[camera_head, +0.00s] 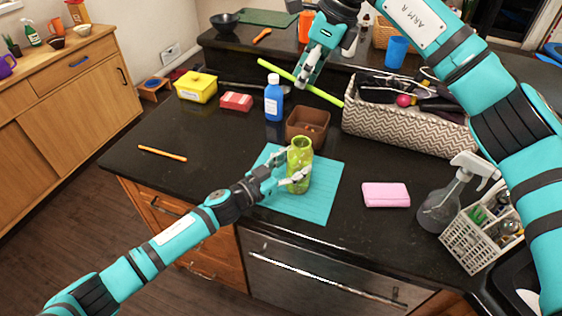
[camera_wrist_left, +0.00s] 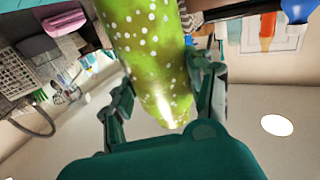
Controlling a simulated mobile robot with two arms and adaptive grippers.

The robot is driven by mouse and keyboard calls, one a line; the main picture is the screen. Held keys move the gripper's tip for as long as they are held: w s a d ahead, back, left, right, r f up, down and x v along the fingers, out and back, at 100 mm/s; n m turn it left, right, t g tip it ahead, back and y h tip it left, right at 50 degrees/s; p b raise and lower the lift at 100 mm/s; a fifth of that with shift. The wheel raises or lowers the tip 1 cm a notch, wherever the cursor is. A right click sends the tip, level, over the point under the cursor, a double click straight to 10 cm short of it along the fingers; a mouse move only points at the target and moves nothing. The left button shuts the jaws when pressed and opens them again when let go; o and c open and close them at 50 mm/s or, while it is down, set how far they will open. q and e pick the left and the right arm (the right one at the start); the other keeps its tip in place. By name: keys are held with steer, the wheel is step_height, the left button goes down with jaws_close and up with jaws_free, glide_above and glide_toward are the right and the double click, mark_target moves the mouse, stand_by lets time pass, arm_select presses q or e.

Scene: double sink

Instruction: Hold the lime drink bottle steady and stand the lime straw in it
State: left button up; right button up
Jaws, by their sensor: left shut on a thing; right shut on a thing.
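The lime drink bottle (camera_head: 302,153) stands upright on the teal mat (camera_head: 322,195), its open mouth facing up. My left gripper (camera_head: 291,171) is shut around the bottle's body from the left. In the left wrist view the spotted green bottle (camera_wrist_left: 148,50) lies between the two fingers (camera_wrist_left: 165,95). The lime straw (camera_head: 325,96) is a long, thin rod held in the air, slanting down to the right. My right gripper (camera_head: 307,80) is shut on it near its middle. The straw is above and behind the bottle, apart from it.
A brown square container (camera_head: 306,122) stands just behind the bottle. A blue bottle (camera_head: 273,100), a red box (camera_head: 236,102) and a patterned basket (camera_head: 405,128) are further back. A pink sponge (camera_head: 386,195), spray bottle (camera_head: 440,205) and white caddy (camera_head: 472,240) are right. The counter's left front is mostly clear.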

steer(key=f, duration=0.2)
steer(key=shift+w+d+f, duration=0.1)
steer(key=shift+w+f, duration=0.15)
steer(key=shift+f, duration=0.35)
step_height(320, 180, down, 10)
stand_by(1.0)
steer(key=shift+w, duration=0.1)
